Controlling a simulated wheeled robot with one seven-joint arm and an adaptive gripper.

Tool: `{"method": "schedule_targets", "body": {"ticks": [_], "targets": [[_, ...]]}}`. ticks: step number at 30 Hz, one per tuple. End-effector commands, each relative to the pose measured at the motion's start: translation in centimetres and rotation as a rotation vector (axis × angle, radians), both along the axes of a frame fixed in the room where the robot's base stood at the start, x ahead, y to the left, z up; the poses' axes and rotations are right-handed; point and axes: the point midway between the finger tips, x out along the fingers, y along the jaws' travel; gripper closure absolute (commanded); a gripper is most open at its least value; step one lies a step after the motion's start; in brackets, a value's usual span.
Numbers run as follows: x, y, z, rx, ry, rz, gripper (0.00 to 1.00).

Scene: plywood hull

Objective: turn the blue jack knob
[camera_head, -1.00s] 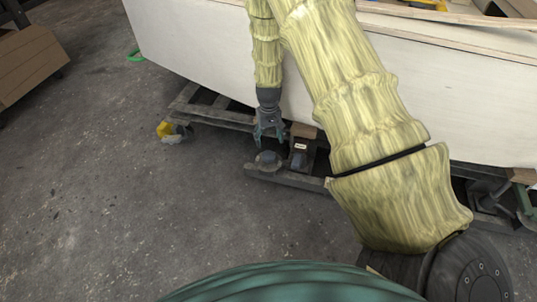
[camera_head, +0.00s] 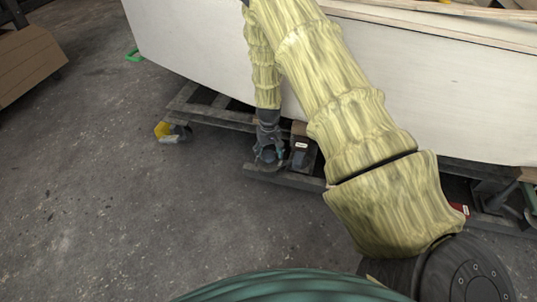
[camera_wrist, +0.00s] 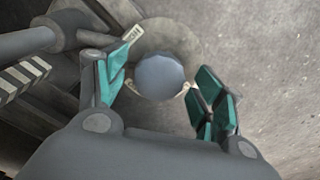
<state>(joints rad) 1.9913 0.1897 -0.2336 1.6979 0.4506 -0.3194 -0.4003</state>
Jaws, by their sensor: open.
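The blue jack knob (camera_wrist: 159,77) is a rounded, faceted grey-blue knob on a round grey base (camera_wrist: 172,38) in the wrist view. My gripper (camera_wrist: 161,88) is open, with one teal-padded finger on each side of the knob. The fingertips reach close to its sides; I cannot tell whether they touch it. In the head view my gripper (camera_head: 269,156) points down at the knob's place at the low frame beneath the hull, and it mostly hides the knob.
A dark block with a white label (camera_head: 300,150) stands just right of my gripper. The white plywood hull (camera_head: 200,50) rises behind. A yellow-wheeled caster (camera_head: 165,131) is at the left. In the wrist view a grey bar (camera_wrist: 28,42) lies left of the knob. Open concrete floor is at the left.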

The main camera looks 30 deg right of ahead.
Motion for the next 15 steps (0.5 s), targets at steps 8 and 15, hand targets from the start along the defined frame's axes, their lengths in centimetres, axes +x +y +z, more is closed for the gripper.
{"method": "schedule_targets", "body": {"ticks": [8,15], "targets": [[-0.01,-0.01,0.01,0.0,0.0,0.0,0.68],[-0.02,-0.01,0.07,0.0,0.0,-0.004,0.77]]}}
